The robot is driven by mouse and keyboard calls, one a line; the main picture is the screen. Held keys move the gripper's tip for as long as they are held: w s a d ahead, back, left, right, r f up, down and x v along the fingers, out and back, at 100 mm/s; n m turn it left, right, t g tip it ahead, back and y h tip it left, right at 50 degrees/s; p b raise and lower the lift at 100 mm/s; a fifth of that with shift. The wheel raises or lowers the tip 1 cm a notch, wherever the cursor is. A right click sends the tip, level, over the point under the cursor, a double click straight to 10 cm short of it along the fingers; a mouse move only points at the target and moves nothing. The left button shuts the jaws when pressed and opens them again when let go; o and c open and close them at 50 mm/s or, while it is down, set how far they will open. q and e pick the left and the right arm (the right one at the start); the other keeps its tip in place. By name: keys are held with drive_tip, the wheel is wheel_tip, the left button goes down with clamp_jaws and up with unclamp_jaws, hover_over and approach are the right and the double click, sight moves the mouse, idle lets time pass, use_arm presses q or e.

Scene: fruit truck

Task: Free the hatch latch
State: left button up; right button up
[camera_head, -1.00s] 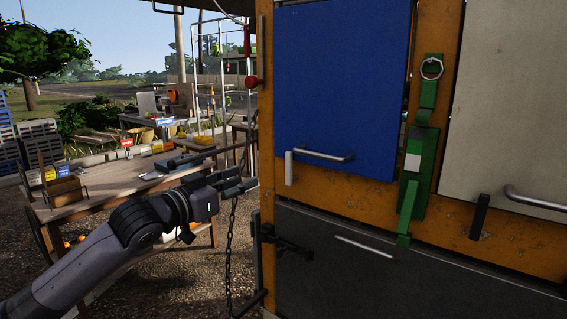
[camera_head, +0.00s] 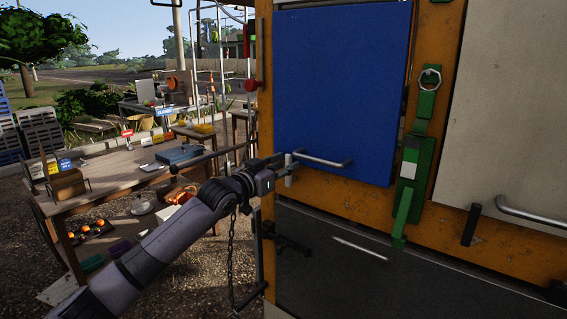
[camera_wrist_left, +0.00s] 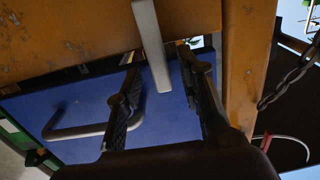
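The blue hatch door (camera_head: 340,80) is closed on the orange truck wall, with a silver handle (camera_head: 325,162) low on it. A light grey latch bar (camera_head: 289,178) hangs at its lower left corner. In the left wrist view, the latch bar (camera_wrist_left: 148,35) reaches between the spread fingers of my left gripper (camera_wrist_left: 160,62). A gap shows on each side of the bar, and I see no contact. My right gripper is not in view.
A green latch (camera_head: 413,165) with a ring is right of the blue door. A cream door (camera_head: 510,110) has its own handle and a black latch bar (camera_head: 472,224). A chain (camera_head: 231,245) hangs below my left arm. A wooden table (camera_head: 110,175) stands at left.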

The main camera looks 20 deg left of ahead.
use_arm(q)
drive_tip(key=shift+c, duration=0.6)
clamp_jaws()
idle(0.3)
